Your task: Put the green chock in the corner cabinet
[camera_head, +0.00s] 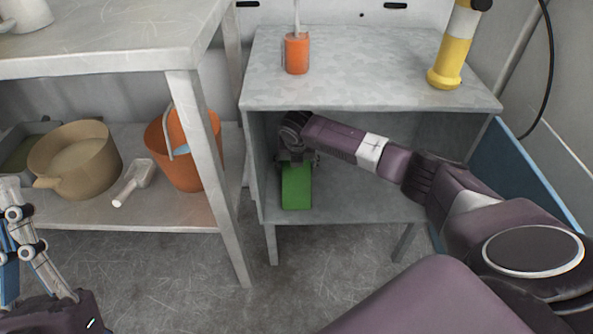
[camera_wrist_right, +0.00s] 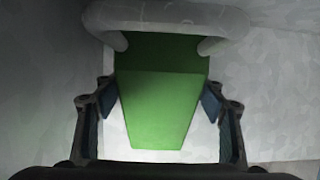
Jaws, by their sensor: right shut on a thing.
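The green chock (camera_head: 296,187) is inside the open front of the grey corner cabinet (camera_head: 362,92), near its left side and above the cabinet floor panel. I cannot tell whether it touches that floor. My right gripper (camera_head: 297,158) reaches into the cabinet and is shut on the chock. In the right wrist view the chock (camera_wrist_right: 160,100) sits between the two fingers of the right gripper (camera_wrist_right: 160,112), with a pale rounded bar across its far end. My left gripper (camera_head: 28,240) is at the lower left edge, partly cut off, and its opening is unclear.
An orange cup (camera_head: 297,54) and a yellow cylinder (camera_head: 452,50) stand on the cabinet top. At left, a table's lower shelf (camera_head: 150,212) holds a tan pot (camera_head: 75,162), a scoop (camera_head: 133,182) and an orange bucket (camera_head: 190,160). The cabinet's right interior is free.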

